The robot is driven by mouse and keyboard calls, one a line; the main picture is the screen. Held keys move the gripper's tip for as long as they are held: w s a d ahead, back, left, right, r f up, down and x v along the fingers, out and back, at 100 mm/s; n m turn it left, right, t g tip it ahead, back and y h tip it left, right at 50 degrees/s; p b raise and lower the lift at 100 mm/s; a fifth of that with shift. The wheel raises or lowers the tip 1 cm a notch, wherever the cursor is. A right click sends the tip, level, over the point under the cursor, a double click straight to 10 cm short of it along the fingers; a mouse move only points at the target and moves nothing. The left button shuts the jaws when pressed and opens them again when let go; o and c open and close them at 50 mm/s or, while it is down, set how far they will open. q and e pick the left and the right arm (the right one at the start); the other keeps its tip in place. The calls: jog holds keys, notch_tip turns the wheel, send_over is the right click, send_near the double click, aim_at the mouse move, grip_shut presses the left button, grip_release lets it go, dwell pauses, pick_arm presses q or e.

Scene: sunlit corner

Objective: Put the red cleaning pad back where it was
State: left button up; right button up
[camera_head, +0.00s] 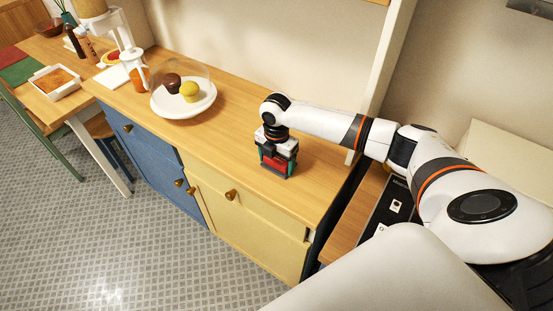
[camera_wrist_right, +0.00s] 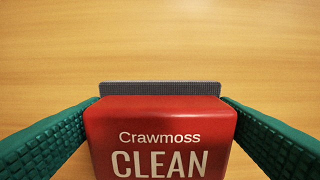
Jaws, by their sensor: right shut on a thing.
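The red cleaning pad (camera_head: 275,162) is between the fingers of my right gripper (camera_head: 277,167), over the wooden counter top (camera_head: 235,133). In the right wrist view the red pad (camera_wrist_right: 160,125) shows white lettering, "Crawmoss CLEAN", and a grey strip along its far edge. The green fingers of my right gripper (camera_wrist_right: 160,145) press on its two sides. Bare wood (camera_wrist_right: 160,40) lies beyond the pad. I cannot tell whether the pad touches the counter. My left gripper is not in view.
A white plate (camera_head: 172,110) with two muffins under a clear dome stands on the counter to the left. A white-topped dispenser (camera_head: 134,68) stands further left. A black panel (camera_head: 388,208) lies right of the counter. The counter around the gripper is clear.

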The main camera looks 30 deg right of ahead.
aim_at(276, 159)
jog(key=shift+f, duration=0.2)
jog(key=o, duration=0.9)
notch_tip(276, 159, up, 12)
jog(key=shift+r+b, duration=0.2)
jog(key=shift+b, duration=0.5)
jog(key=shift+f, duration=0.1)
